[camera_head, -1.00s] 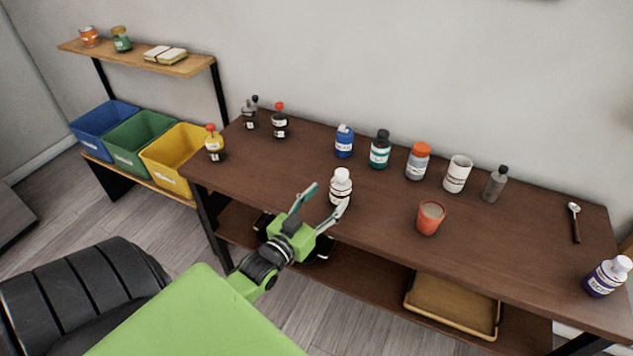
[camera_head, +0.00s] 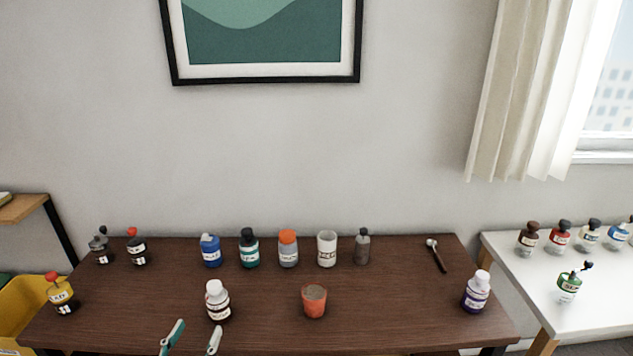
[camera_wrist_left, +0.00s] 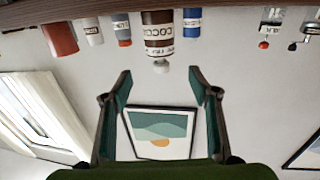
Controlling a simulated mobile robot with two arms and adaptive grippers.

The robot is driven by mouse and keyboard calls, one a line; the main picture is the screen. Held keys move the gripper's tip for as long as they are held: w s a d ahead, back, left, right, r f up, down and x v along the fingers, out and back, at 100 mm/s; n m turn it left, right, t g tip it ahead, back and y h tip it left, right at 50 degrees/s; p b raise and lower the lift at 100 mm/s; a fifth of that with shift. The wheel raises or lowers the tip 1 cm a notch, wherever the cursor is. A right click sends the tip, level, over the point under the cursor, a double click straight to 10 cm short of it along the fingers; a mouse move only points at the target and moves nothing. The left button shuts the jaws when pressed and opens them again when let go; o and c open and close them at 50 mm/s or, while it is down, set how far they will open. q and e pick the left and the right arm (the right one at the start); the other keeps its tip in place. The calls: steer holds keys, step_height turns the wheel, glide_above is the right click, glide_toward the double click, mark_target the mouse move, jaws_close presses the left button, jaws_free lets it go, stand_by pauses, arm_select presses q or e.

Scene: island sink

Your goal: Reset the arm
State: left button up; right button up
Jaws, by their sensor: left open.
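My left gripper (camera_head: 192,340) shows only its two fingertips at the bottom edge of the head view. They are spread apart with nothing between them. A white-capped bottle with a dark bottom (camera_head: 217,301) stands upright on the brown table (camera_head: 390,325), just beyond the fingertips and apart from them. In the left wrist view, which is upside down, the open fingers (camera_wrist_left: 163,95) frame the wall and a picture, and the white-capped bottle (camera_wrist_left: 158,35) shows beyond them. My right gripper is in neither view.
Several bottles, including a blue one (camera_head: 210,251), line the table's back. An orange cup (camera_head: 314,300) stands mid-table, a purple bottle (camera_head: 476,291) at the right and a spoon (camera_head: 436,255) behind it. A white table (camera_head: 598,310) with bottles is at the right.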

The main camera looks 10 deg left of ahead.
arm_select(q)
steer(key=s+d+f+g+h, duration=0.1)
steer(key=s+d+f+g, duration=0.1)
steer(key=d+f+g, duration=0.4)
steer(key=s+d+f+m+g, duration=0.1)
steer(key=s+d+g, duration=0.35)
steer(key=s, duration=0.55)
steer(key=s+d+f+m+g, duration=0.1)
steer(key=s+d+m+g, duration=0.1)
steer(key=s+d+g, duration=0.5)
steer(key=s+a+f+t, duration=0.1)
steer(key=s+f, duration=0.1)
steer(key=f, duration=1)
steer(key=s+f+t, duration=0.1)
steer(key=s+f, duration=0.1)
steer(key=f, duration=1.1)
steer(key=s+a+f+g, duration=0.1)
steer(key=s+a+f, duration=0.2)
steer(key=s+f, duration=1.4)
steer(key=shift+s+a+f, duration=0.15)
steer(key=shift+s+f, duration=0.05)
steer(key=shift+s, duration=0.05)
